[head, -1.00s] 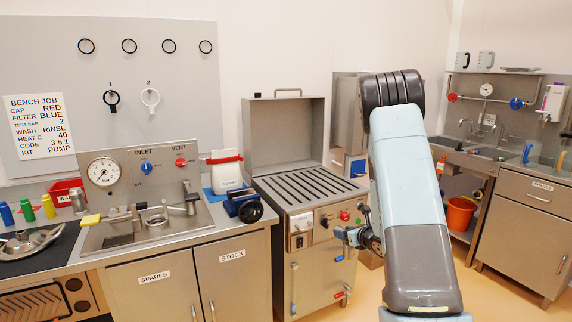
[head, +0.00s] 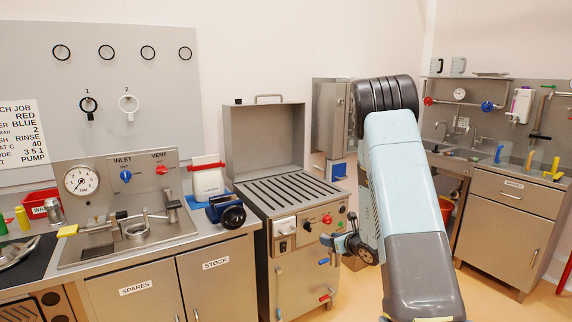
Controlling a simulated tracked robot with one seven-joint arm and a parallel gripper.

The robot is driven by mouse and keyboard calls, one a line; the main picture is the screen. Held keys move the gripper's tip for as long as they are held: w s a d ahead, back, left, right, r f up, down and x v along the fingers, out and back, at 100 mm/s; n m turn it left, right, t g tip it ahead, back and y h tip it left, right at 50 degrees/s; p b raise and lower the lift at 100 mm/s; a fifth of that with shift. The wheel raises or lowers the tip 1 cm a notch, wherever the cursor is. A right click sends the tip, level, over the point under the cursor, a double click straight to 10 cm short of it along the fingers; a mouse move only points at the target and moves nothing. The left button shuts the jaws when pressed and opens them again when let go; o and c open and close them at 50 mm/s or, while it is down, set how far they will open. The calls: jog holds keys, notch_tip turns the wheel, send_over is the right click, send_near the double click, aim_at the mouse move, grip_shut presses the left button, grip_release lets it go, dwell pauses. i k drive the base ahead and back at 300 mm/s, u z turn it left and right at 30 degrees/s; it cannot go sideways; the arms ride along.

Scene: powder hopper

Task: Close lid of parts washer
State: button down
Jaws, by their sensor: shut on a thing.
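The parts washer (head: 294,238) is a steel cabinet in the middle of the head view, with a slatted top (head: 295,195). Its box-shaped lid (head: 264,137) stands upright and open at the back, with a bar handle (head: 269,96) on its top edge. My gripper (head: 328,239) is low at the right side of the washer's front, below the control panel and well below the lid. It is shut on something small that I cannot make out. My forearm hides part of what is behind it.
A workbench (head: 150,258) with a gauge panel and a blue-black device (head: 226,209) adjoins the washer's left. A steel cabinet (head: 330,122) is behind right. The sink counter (head: 500,180) is far right. Open floor (head: 365,295) lies right of the washer.

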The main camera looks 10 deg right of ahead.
aim_at(262, 139)
jog(key=i, duration=0.85)
